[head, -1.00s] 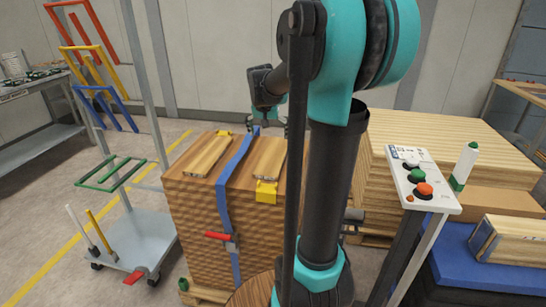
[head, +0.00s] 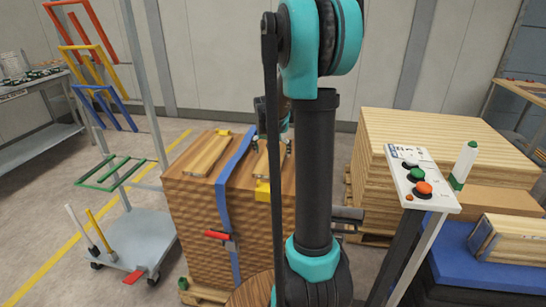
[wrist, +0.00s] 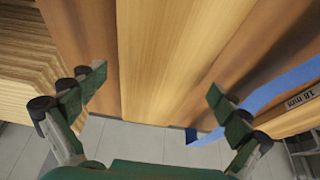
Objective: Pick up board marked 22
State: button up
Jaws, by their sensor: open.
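Two light wooden boards lie on a tall brown wood stack (head: 190,235). No mark 22 is readable on either board. The right board (head: 261,163) is partly hidden behind my arm. In the wrist view a light board (wrist: 170,50) runs between the fingers of my gripper (wrist: 158,92), which is open and empty, with one finger to each side. In the head view my gripper (head: 274,148) is over the right board, partly hidden. The left board (head: 207,155) lies beyond a blue strap (head: 228,185). A board end (wrist: 295,108) bears print that seems to read 18 mm.
Yellow corner pieces (head: 263,190) and a red strap handle (head: 218,235) sit on the stack. A pale board pile (head: 440,130) and a button panel (head: 420,180) stand right. A cart with coloured frames (head: 135,235) stands left.

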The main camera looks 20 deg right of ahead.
jog(key=c, duration=1.4)
jog(key=shift+r, duration=0.1)
